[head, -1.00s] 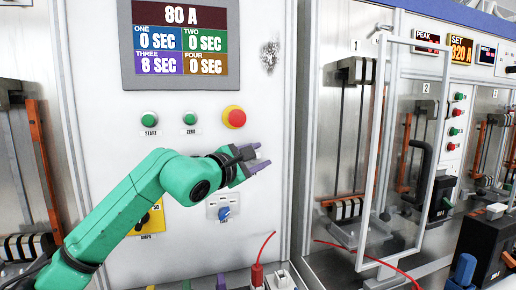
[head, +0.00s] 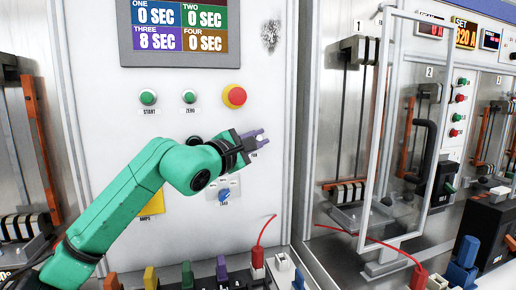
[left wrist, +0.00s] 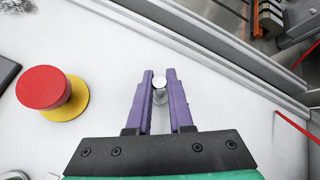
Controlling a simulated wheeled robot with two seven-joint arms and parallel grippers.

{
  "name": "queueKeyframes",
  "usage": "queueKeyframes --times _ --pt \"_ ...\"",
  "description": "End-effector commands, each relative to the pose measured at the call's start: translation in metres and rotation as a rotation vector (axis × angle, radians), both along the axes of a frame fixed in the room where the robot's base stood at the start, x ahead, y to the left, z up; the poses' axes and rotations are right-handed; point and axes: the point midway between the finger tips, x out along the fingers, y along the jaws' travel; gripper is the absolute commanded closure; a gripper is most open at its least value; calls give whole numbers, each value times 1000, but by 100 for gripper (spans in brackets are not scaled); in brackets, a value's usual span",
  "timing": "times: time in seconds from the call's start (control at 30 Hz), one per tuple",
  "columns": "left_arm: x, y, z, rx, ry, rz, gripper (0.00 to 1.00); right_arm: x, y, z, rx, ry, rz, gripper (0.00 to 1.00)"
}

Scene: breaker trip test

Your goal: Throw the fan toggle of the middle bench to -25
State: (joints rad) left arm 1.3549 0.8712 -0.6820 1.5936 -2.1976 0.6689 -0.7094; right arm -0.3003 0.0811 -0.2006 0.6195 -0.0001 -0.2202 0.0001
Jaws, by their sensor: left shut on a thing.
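The fan toggle (left wrist: 159,83) is a short silver lever with a round tip on the white panel of the middle bench. In the head view its tip (head: 260,137) shows between purple fingertips, and a small label, apparently FAN, is just below. My left gripper (left wrist: 160,88) has purple fingers on both sides of the lever and is shut on it. It also shows in the head view (head: 261,140), right of and below the red stop button. The lever's base and any angle scale are hidden or too small to read. My right gripper is not in view.
The red stop button (head: 234,96) sits close above the gripper. A blue load knob (head: 225,195) is below it. Start (head: 148,97) and zero (head: 189,97) buttons are at left. A clear door with a white frame (head: 374,130) stands at right. Coloured plugs line the front.

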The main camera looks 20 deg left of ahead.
Motion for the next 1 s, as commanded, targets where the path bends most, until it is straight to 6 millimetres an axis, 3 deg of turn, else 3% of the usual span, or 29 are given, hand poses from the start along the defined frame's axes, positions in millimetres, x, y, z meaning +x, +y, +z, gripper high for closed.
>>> queueKeyframes --times 0.03,0.1,0.37,1.0 --pt "-1 -1 -10 15 -31 -3 100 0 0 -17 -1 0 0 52" --pt "-1 -1 -12 44 -78 -4 100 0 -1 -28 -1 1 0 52" --pt "-1 -1 -17 171 -274 -1 100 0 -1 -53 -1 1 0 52" --pt "2 0 -27 380 -597 -2 100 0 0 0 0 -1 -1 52"
